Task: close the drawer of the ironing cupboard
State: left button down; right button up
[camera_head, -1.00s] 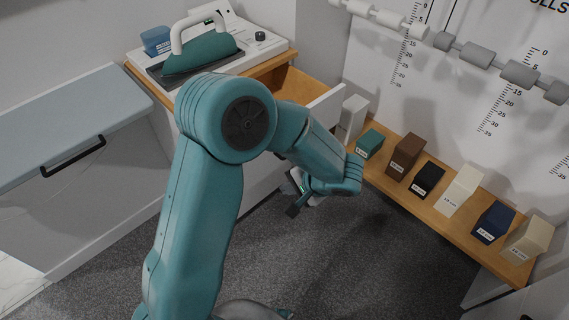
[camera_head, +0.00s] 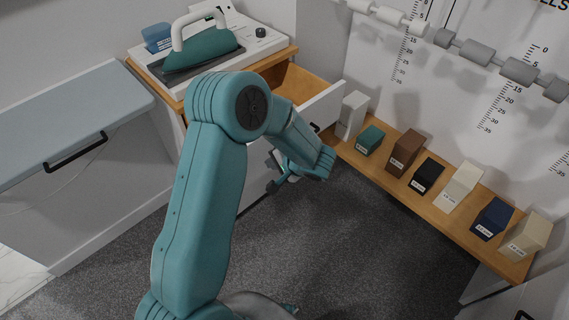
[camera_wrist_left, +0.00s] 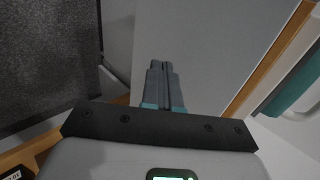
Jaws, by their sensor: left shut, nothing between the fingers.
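The ironing cupboard (camera_head: 187,101) has a wooden top edge and stands left of centre at the back in the head view. Its drawer (camera_head: 287,88) is pulled out, with wooden insides and a white front (camera_head: 322,106); a dark handle shows on the front, partly behind my arm. My left gripper (camera_head: 273,186) is low in front of the cupboard, below the drawer front, partly hidden by its wrist. In the left wrist view its fingers (camera_wrist_left: 163,84) are shut and empty, before a plain grey surface. I cannot tell whether they touch it. My right gripper is out of view.
A teal iron (camera_head: 203,50) and a blue box (camera_head: 157,39) stand on the cupboard. A low wooden shelf (camera_head: 398,187) with several labelled blocks runs along the right wall. The carpet (camera_head: 370,255) between is clear.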

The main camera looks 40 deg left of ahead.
pick_arm(q)
jog(key=shift+a, duration=1)
jog(key=shift+w, duration=0.1)
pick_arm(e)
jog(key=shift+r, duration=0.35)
pick_arm(q)
jog(key=shift+a, duration=0.1)
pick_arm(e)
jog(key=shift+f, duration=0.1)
